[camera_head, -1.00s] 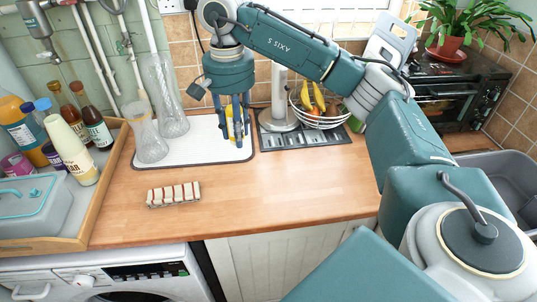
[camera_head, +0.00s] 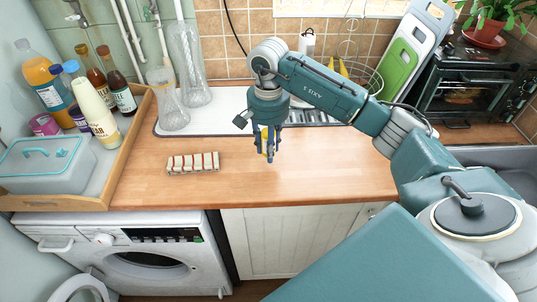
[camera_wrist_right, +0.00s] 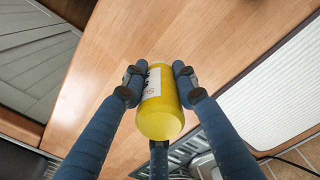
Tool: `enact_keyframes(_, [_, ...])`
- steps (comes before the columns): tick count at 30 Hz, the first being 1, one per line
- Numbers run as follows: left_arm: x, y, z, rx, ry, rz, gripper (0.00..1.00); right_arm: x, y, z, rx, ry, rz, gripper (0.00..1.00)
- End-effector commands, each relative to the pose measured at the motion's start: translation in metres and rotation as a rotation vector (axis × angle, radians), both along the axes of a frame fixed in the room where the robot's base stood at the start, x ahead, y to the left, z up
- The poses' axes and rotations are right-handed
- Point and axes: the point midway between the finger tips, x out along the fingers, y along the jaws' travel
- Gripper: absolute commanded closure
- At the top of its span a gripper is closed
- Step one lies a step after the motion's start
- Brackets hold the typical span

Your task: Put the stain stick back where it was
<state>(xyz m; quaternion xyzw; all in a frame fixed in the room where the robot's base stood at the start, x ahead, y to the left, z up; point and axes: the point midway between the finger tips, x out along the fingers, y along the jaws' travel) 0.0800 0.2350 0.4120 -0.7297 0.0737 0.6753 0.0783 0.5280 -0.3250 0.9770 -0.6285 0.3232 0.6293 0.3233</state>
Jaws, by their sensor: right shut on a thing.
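My right gripper (camera_head: 267,148) hangs fingers-down over the wooden countertop (camera_head: 310,178), near its middle. It is shut on a yellow cylinder (camera_head: 264,140), which I take to be the stain stick. In the right wrist view the stick (camera_wrist_right: 160,108) is yellow with a white label, held between the finger pads of the gripper (camera_wrist_right: 158,82). Its far end is hidden. I cannot tell how high it is above the wood. My left gripper is not in view.
A wooden tray (camera_head: 130,150) with bottles and a blue-lidded box stands left. A striped block (camera_head: 193,163) lies left of the gripper. Bare counter lies right of the gripper.

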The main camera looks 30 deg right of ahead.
Motion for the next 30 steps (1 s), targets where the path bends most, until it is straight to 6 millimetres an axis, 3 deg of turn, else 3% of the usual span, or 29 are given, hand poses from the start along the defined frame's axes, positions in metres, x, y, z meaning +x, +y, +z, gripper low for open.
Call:
enact_keyframes(10, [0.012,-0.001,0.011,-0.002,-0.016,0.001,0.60,-0.001,0.001,-0.037,0.002,0.001,0.000,0.98])
enact_keyframes(21, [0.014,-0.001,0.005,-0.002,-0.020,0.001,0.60,0.000,0.000,-0.044,0.000,-0.001,0.001,0.98])
enact_keyframes(22, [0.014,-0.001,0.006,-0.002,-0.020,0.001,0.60,0.000,0.000,-0.043,0.000,-0.001,0.000,0.68])
enact_keyframes(24, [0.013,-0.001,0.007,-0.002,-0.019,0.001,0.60,0.000,0.000,-0.042,0.001,-0.001,0.000,0.54])
enact_keyframes(30, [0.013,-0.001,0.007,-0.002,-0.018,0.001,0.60,0.000,0.000,-0.042,0.001,-0.001,0.000,0.53])
